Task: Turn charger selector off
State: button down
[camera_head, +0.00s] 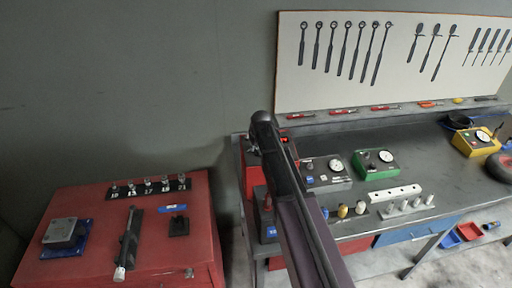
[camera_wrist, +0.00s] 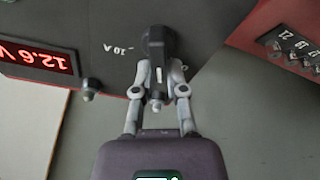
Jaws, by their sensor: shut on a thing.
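The charger's dark front panel (camera_wrist: 112,22) fills the upper part of the wrist view, with a red lit display (camera_wrist: 38,56) reading 12.6 V upside down. The black selector knob (camera_wrist: 157,40) is on this panel, beside a white "10 A" mark. A white line on the knob points toward my wrist in the picture. My gripper (camera_wrist: 160,78) is shut on the knob, one finger on each side. In the head view, the red charger (camera_head: 255,180) at the bench's left end is partly hidden by my arm. The knob is hidden there.
A small dark post (camera_wrist: 90,88) sticks out left of the gripper. A red cabinet (camera_head: 190,240) with sockets on a rack (camera_head: 148,188) stands at left. On the bench (camera_head: 430,165) are a grey gauge box (camera_head: 328,172), a green one (camera_head: 374,163) and a yellow one (camera_head: 472,143).

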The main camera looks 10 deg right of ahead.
jog(key=n, duration=0.5)
jog(key=shift+s+a+y, duration=0.3)
jog(key=shift+s+a, duration=0.05)
jog(key=shift+f+n+g, duration=0.1)
jog(key=shift+n+g, duration=0.2)
jog(key=c, duration=0.7)
grip_release()
jog(key=shift+w+m, duration=0.1)
jog(key=shift+m, duration=0.3)
